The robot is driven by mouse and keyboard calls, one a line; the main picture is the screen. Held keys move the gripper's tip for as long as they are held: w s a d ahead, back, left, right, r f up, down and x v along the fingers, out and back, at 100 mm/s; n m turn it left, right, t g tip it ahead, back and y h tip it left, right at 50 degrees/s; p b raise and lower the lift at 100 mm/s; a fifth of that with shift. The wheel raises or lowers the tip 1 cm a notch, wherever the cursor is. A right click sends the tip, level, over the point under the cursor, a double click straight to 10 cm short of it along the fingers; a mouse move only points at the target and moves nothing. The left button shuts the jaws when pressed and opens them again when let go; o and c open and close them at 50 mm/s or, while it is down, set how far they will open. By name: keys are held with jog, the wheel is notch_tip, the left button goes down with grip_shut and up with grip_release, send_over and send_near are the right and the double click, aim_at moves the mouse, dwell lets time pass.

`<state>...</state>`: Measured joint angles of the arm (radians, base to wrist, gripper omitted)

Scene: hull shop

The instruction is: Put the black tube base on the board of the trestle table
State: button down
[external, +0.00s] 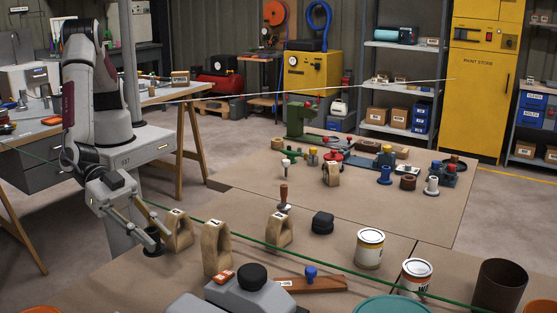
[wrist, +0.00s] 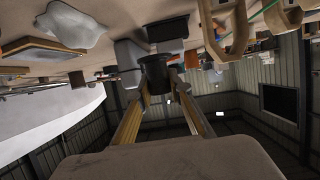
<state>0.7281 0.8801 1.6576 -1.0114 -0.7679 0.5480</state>
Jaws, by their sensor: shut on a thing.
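The black tube base (external: 152,246) is at the left of the brown work surface in the external view, at my gripper's fingertips. My gripper (external: 148,229) points down and is shut on it. I cannot tell whether its underside touches the surface. In the wrist view, the dark tube (wrist: 154,74) sits between the two fingertips of my gripper (wrist: 158,88). The trestle table's board (external: 172,92) is at the back left, behind my arm, on wooden trestle legs.
Numbered wooden blocks stand close to the right of my gripper, the nearest being an arched block (external: 178,229). A taller block (external: 215,247) is beside it. A green line (external: 270,245) runs across the scene. A white box-like machine (external: 25,80) stands on the left tabletop.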

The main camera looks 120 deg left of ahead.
jog(key=shift+r, duration=0.1)
